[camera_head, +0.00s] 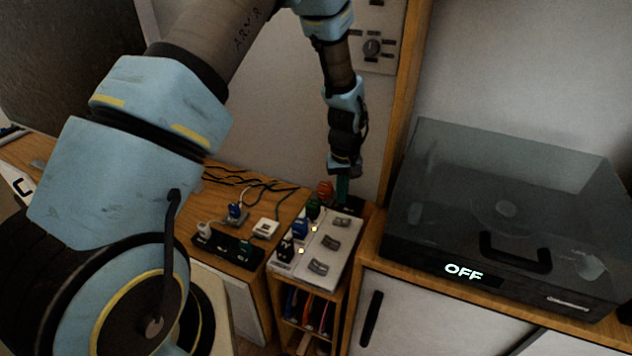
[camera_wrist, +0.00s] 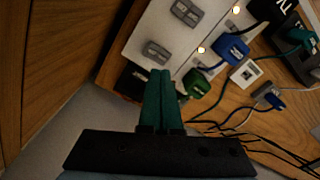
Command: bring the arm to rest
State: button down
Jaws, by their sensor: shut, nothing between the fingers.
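My gripper (camera_head: 342,187) points down at the back end of a white switch panel (camera_head: 318,258), close to the wall. In the wrist view its two green fingers (camera_wrist: 160,88) lie side by side, shut and empty, with their tips by the panel's edge. I cannot tell whether the tips touch the panel. My arm reaches across from the left of the head view, bent downward at the wrist.
The panel carries grey rocker switches (camera_head: 331,242), lit lamps and coloured plugs (camera_head: 300,228). A black power strip (camera_head: 228,246) and loose cables lie left of it. A dark-lidded turntable (camera_head: 500,220) marked OFF stands right. A wooden post (camera_head: 402,90) rises close to my wrist.

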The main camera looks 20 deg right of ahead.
jog(key=w+a+r, duration=0.2)
jog(key=a+r, duration=0.5)
jog(key=a, duration=0.3)
jog(key=w+a+r, duration=0.1)
jog(key=a+r, duration=0.6)
jog(key=a, duration=0.3)
jog(key=s+a+r, duration=0.3)
jog(key=s+a, duration=0.1)
jog(key=a, duration=0.3)
jog(key=s+a+r+n+t, duration=0.1)
jog(key=s+a+r, duration=0.3)
jog(key=a, duration=0.3)
jog(key=shift+t, duration=0.3)
